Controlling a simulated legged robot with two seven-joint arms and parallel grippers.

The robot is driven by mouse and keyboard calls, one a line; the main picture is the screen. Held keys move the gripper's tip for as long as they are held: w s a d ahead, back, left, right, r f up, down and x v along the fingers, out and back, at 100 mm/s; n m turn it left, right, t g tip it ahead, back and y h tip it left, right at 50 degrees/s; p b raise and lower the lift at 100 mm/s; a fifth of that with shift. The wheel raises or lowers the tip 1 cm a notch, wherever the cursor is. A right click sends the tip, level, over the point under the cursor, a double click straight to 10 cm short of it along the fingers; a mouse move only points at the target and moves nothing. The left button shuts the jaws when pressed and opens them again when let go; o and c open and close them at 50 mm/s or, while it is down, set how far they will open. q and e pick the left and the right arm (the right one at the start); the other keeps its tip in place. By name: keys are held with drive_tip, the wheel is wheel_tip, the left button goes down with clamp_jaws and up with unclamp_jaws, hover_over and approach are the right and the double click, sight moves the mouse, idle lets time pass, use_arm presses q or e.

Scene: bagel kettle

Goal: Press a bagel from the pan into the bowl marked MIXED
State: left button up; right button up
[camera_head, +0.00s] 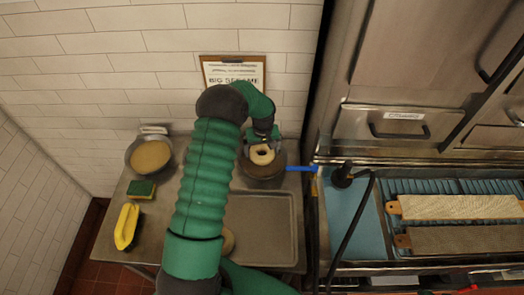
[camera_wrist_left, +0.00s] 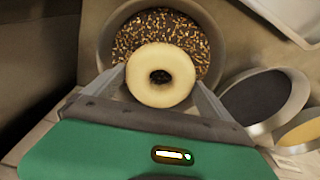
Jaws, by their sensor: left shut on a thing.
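My left gripper (camera_head: 262,142) is shut on a pale bagel (camera_head: 262,155). In the left wrist view, the bagel (camera_wrist_left: 160,76) sits between the two fingertips (camera_wrist_left: 160,84). Beyond it is a round bowl (camera_wrist_left: 108,42) of mixed dark and light seeds (camera_wrist_left: 160,28), which the bagel partly covers. In the head view the bagel is over this bowl (camera_head: 262,176). I cannot tell whether bagel and seeds touch. No MIXED mark is readable. The metal pan (camera_head: 268,230) lies nearer, with another bagel (camera_head: 228,240) partly hidden by my arm. My right gripper is not in view.
A bowl of pale seeds (camera_head: 150,156) stands at left. A dark-filled bowl (camera_wrist_left: 262,97) shows in the wrist view. A sponge (camera_head: 141,189) and yellow-black brush (camera_head: 127,226) lie at the left edge. A clipboard (camera_head: 233,72) leans at the wall. A blue handle (camera_head: 301,168) sticks out right.

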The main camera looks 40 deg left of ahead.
use_arm(q)
drive_tip(key=r, duration=0.1)
drive_tip(key=r+p, duration=0.2)
drive_tip(key=r, duration=0.1)
drive_tip(key=shift+d, duration=0.3)
wheel_tip(320, 180, up, 4)
drive_tip(key=p, duration=0.3)
drive_tip(key=shift+a+r, duration=0.1)
drive_tip(key=shift+r, duration=0.15)
drive_tip(key=shift+s+f, duration=0.1)
